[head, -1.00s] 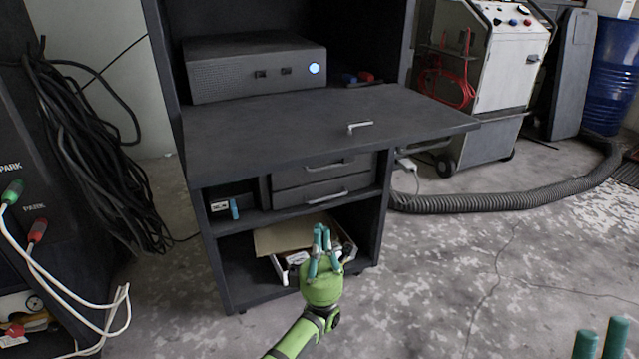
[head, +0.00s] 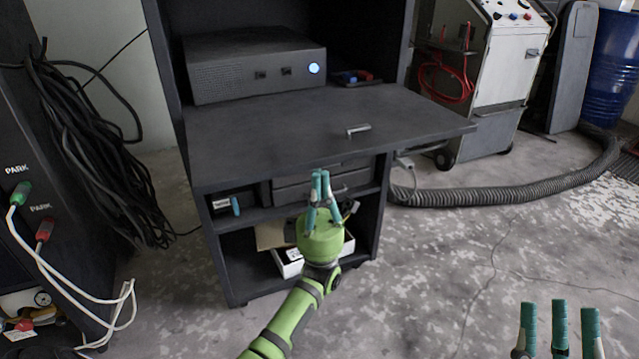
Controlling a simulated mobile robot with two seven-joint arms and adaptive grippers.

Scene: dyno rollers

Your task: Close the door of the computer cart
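The dark computer cart (head: 228,262) stands left of centre. Its fold-down door (head: 270,135) is lowered and juts out flat toward me, with a small metal handle (head: 357,130) on its upper face. My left gripper (head: 321,173), teal-fingered on a green arm, is just below the door's front edge in the picture, in front of the drawers. Its fingertips are close together with nothing visible between them. Contact with the door cannot be made out. My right gripper (head: 560,305) is at the lower right, away from the cart, with its teal fingers spread and empty.
A computer box (head: 255,70) sits inside the cart behind the door. Drawers (head: 350,180) and a shelf box (head: 290,262) lie below it. A grey hose (head: 490,196) crosses the floor at right, near a white machine (head: 505,65). Cables hang at left.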

